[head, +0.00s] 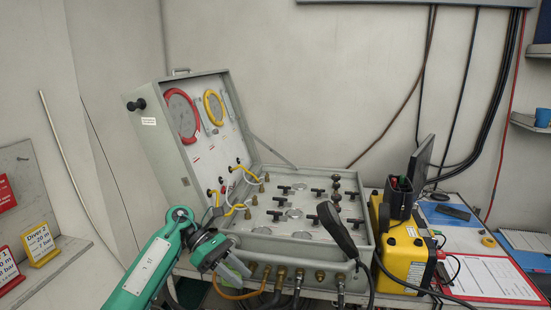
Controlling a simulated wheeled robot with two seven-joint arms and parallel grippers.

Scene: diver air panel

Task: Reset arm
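My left arm comes in from the lower left. Its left gripper (236,272) is in front of the front left corner of the air panel case. Its two grey fingers look apart, with nothing seen between them. The open grey air panel case (345,262) stands on the bench with its lid (160,140) raised. Its face carries several black T-handled valves (318,192) and brass fittings. A red-ringed gauge (183,116) and a yellow-ringed gauge (214,107) are in the lid. My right gripper is not in view.
Hoses (298,286) hang from the case front, close to my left gripper. A yellow box (405,250), clipboard (488,275) and screen stand right. Depth cards (40,243) are at far left.

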